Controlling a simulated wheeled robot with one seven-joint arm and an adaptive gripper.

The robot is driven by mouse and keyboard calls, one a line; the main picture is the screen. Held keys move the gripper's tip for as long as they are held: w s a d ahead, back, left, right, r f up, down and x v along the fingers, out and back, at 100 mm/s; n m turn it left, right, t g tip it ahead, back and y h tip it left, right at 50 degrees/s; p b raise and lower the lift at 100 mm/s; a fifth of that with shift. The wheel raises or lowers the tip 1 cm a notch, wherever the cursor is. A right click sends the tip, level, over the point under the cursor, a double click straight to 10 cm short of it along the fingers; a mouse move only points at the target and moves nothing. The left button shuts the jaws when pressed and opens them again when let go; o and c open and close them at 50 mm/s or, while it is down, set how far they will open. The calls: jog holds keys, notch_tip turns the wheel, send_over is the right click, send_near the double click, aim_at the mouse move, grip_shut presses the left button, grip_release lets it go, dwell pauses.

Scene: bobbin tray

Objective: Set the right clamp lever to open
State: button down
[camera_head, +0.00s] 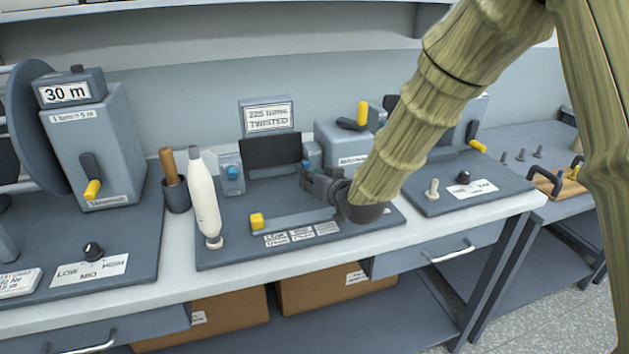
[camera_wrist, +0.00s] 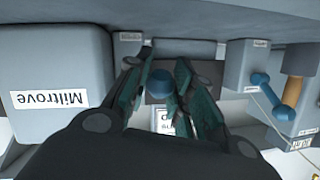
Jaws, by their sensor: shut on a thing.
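The right clamp lever shows its round blue end (camera_wrist: 160,84) between the fingers in the wrist view. My gripper (camera_wrist: 161,68) is shut on it, with a dark finger on each side. In the head view my gripper (camera_head: 322,185) is at the right of the dark fixture board, and it hides the right lever. The left clamp, a grey block with a blue lever (camera_head: 233,173), stands apart to the left. That blue lever also shows at the right of the wrist view (camera_wrist: 270,90). I cannot read the right lever's setting.
A white cone-shaped bobbin (camera_head: 204,198) stands left of the clamps, by a cup with a wooden-handled tool (camera_head: 170,168). A yellow-ended lever (camera_head: 257,221) lies along the front. A grey labelled box (camera_wrist: 50,75) is close beside my gripper. The winder (camera_head: 105,145) stands far left.

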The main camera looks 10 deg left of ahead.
jog(key=c, duration=1.2)
grip_release()
jog(key=v, duration=1.2)
jog(key=shift+d, duration=0.1)
